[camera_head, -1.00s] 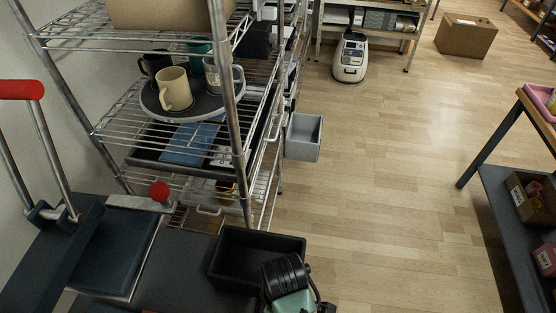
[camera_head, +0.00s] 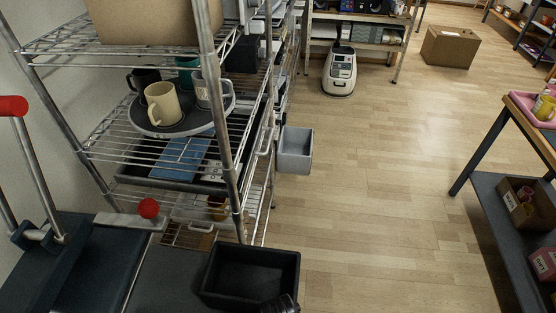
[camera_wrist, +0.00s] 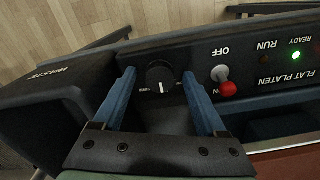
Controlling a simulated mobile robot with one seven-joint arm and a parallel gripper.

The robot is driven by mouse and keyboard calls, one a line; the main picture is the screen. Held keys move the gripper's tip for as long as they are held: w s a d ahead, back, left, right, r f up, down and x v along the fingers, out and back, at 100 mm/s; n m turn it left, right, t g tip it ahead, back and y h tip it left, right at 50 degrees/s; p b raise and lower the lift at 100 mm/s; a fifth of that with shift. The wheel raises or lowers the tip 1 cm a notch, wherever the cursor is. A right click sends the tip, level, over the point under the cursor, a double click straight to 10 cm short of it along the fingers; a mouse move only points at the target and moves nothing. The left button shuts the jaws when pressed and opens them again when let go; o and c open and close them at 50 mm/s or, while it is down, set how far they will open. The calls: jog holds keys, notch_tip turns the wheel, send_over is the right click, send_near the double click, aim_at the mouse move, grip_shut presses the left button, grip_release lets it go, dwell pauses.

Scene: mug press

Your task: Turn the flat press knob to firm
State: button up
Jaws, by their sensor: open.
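In the wrist view the flat press knob (camera_wrist: 160,77) is a round black dial on the dark front panel (camera_wrist: 240,62). A white pointer mark shows on its edge nearest my gripper. Small white lettering beside it is too small to read. My gripper (camera_wrist: 159,74) is open, with one blue finger on each side of the knob and a gap visible on both sides. I cannot tell how deep the fingertips reach beside the knob. In the head view the press, with its red-ended handle (camera_head: 13,106), stands at lower left; the knob does not show there.
The black waste bin (camera_wrist: 50,100) lies left.

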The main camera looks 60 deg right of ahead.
grip_shut()
dwell(0.4)
jog(key=m+p, duration=0.2)
jog(key=m, duration=0.2)
jog(key=shift+r, duration=0.15)
jog(key=m+p, duration=0.2)
jog(key=m, duration=0.3)
jog(key=shift+m, duration=0.3)
jog(key=shift+m+p, duration=0.3)
grip_release()
